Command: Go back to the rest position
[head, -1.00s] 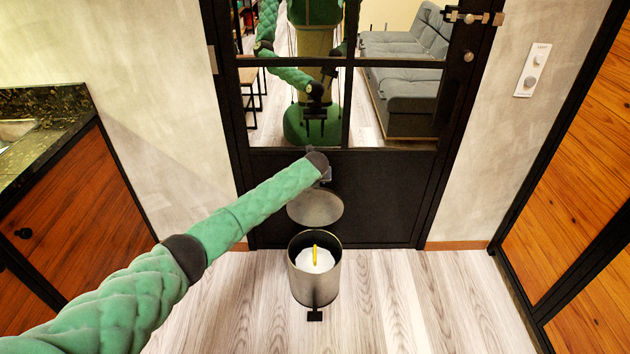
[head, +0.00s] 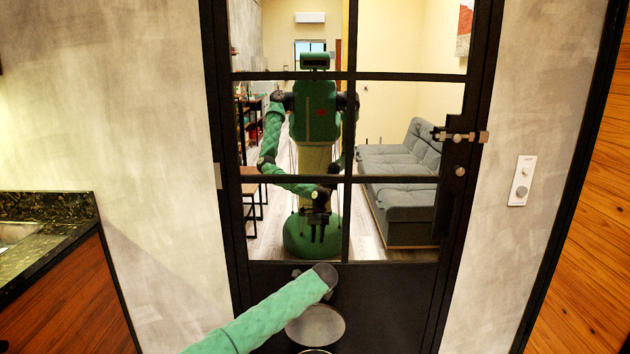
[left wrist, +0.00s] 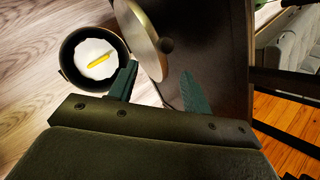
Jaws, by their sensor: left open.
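My left arm (head: 265,318) reaches in from the bottom of the head view, with its dark wrist in front of the door. My left gripper's two green fingers stand apart in the left wrist view (left wrist: 160,90), with nothing between them. A round metal bin (left wrist: 66,72) stands on the floor just beyond one finger, its lid (left wrist: 142,38) raised. Inside lie something white (left wrist: 88,50) and a yellow stick-like thing (left wrist: 99,61). In the head view the lid (head: 315,326) shows below my wrist; most of the bin is cut off. My right gripper is out of view.
A black-framed door (head: 385,290) with panes stands close ahead; the panes show my reflection and a grey sofa (head: 405,200). A latch (head: 460,136) sits at its right. A dark-topped counter (head: 50,240) is at left, wood panelling (head: 585,210) at right.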

